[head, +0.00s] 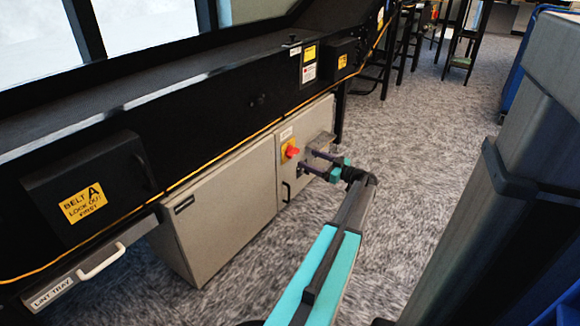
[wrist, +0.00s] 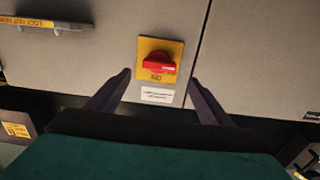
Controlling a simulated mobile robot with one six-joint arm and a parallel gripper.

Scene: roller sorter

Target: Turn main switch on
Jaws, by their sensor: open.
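The main switch is a red rotary knob (head: 291,151) on a yellow plate (head: 286,143), set on the front of a grey cabinet door. In the wrist view the red knob (wrist: 159,64) lies about crosswise on its yellow plate (wrist: 172,46), with lettering at the plate's lower edge. My gripper (head: 308,161) is open in front of the cabinet, close to the switch. In the wrist view its two fingers (wrist: 160,78) stand apart, one either side of the plate's lower part. Nothing is between them, and they appear short of the knob.
A white label (wrist: 157,95) sits beside the plate. The grey cabinet (head: 225,205) stands under the black conveyor frame (head: 230,105). A black door handle (head: 286,192) is near the switch. A large grey bin (head: 540,140) stands at right. Carpet (head: 410,170) between is clear.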

